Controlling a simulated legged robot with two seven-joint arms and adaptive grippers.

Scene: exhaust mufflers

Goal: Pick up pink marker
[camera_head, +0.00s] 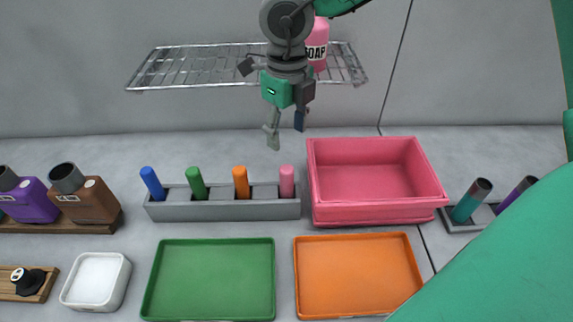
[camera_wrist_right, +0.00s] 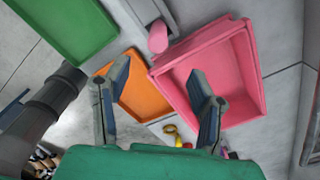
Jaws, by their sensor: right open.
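The pink marker (camera_head: 287,181) stands upright in the right end of the grey marker holder (camera_head: 222,210) in the head view. In the right wrist view the marker (camera_wrist_right: 158,37) shows at the top middle, beside the pink bin. My right gripper (camera_head: 286,132) hangs fingers-down above and behind the marker in the head view. It is open, empty and apart from the marker. In the right wrist view its two fingers (camera_wrist_right: 158,73) are spread wide, with the marker beyond them. My left gripper is not in view.
Blue, green and orange markers (camera_head: 241,182) share the holder. A pink bin (camera_head: 428,185) stands close to its right. Green (camera_head: 212,278) and orange (camera_head: 357,275) trays lie in front. A wire shelf (camera_head: 190,66) with a soap bottle (camera_head: 319,40) is behind the gripper.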

